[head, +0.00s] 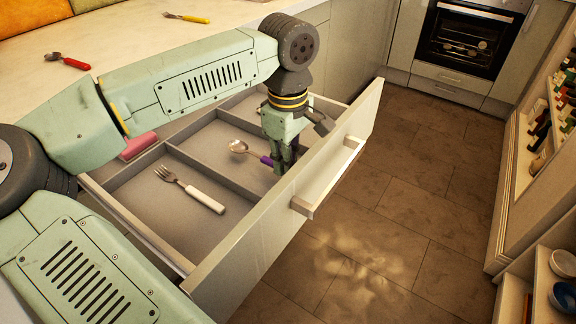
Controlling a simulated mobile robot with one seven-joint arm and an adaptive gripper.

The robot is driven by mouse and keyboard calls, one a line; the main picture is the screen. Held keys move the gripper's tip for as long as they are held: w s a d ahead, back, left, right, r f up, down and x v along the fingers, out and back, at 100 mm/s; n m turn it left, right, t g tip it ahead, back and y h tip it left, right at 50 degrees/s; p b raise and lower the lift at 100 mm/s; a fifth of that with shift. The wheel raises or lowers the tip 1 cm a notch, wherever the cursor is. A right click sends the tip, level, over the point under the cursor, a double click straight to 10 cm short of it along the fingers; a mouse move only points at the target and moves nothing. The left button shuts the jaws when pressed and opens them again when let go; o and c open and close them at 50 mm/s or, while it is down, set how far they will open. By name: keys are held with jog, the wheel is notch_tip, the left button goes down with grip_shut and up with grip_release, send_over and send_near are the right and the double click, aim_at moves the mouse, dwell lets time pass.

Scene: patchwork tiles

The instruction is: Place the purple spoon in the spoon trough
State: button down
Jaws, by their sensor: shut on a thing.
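The purple spoon (240,148) has a silver bowl and a purple handle. It lies over or in the middle compartment of the open drawer (183,257), with its bowl to the left. My gripper (279,165) is shut on the purple handle, close to the drawer's front panel. The fingers hide part of the handle. I cannot tell whether the spoon touches the compartment floor. A fork (190,188) with a white handle lies in the nearer compartment.
A pink-handled thing (137,146) is at the drawer's left. Red-handled (68,61) and yellow-handled (187,18) utensils lie on the counter (130,40). The drawer's front panel (332,140) stands close to my gripper. The tiled floor beyond is clear.

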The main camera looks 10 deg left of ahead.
jog(key=shift+f, duration=0.9)
jog(key=shift+f, duration=0.1)
jog(key=c, duration=1.6)
grip_release()
notch_tip(320, 180, up, 12)
